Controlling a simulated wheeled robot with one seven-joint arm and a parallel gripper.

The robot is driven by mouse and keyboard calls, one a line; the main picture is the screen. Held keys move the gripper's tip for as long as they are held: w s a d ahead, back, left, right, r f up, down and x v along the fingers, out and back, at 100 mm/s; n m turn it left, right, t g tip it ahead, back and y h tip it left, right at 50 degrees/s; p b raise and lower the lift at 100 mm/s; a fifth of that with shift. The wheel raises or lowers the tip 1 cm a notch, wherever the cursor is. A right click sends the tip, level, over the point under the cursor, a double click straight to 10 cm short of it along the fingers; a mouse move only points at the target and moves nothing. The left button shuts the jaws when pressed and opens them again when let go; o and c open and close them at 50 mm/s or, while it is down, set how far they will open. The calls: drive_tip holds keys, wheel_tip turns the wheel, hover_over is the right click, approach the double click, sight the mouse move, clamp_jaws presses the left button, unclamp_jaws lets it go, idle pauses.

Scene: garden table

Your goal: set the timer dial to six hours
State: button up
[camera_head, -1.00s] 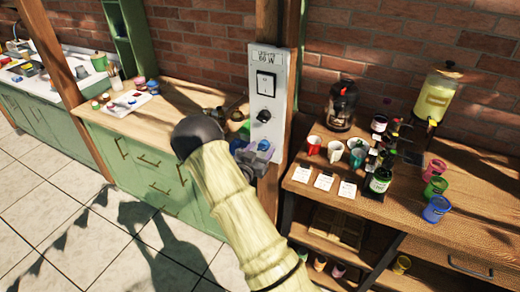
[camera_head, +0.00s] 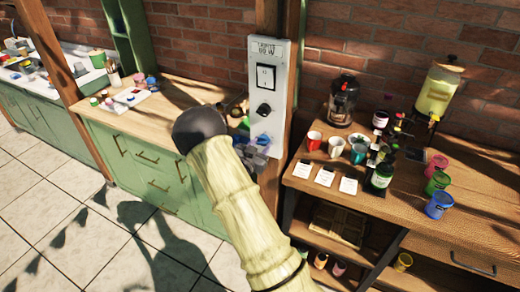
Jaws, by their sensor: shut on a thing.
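A tall light-grey control panel (camera_head: 285,100) is fixed to a wooden post. It has a dark-framed switch (camera_head: 265,78) near the top and a black knob (camera_head: 264,110) below it. My gripper (camera_head: 261,143) is at the lower part of the panel, below the black knob and apart from it. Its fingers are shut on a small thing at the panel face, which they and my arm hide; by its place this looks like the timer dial. Its pointer and any hour marks cannot be read.
Right of the post, a wooden table (camera_head: 480,215) holds cups, cards, bottles, a coffee maker (camera_head: 341,100) and a drink dispenser (camera_head: 438,90). At left, a green cabinet (camera_head: 150,165) carries small items. Tiled floor lies open at lower left.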

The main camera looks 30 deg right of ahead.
drive_tip(key=m+b, duration=0.2)
drive_tip(key=b, duration=0.2)
drive_tip(key=m+b, duration=0.2)
drive_tip(key=b, duration=0.2)
drive_tip(key=shift+a+f+m, duration=0.1)
drive_tip(key=shift+f+m, duration=0.2)
drive_tip(key=shift+f, duration=0.1)
drive_tip(key=m+b, duration=0.4)
drive_tip(key=b, duration=0.3)
drive_tip(key=m+b, duration=0.4)
drive_tip(key=b, duration=0.3)
drive_tip(key=shift+w+b, duration=0.1)
drive_tip(key=shift+b, duration=0.3)
drive_tip(key=m+b, duration=0.4)
drive_tip(key=b, duration=0.3)
drive_tip(key=shift+r, duration=0.1)
drive_tip(key=m+b, duration=1.4)
drive_tip(key=b, duration=0.3)
drive_tip(key=shift+r+m+b, duration=0.15)
drive_tip(key=shift+m+b, duration=0.25)
drive_tip(key=shift+r+m+b, duration=0.2)
drive_tip(key=shift+m+b, duration=1.2)
drive_tip(key=shift+m, duration=0.3)
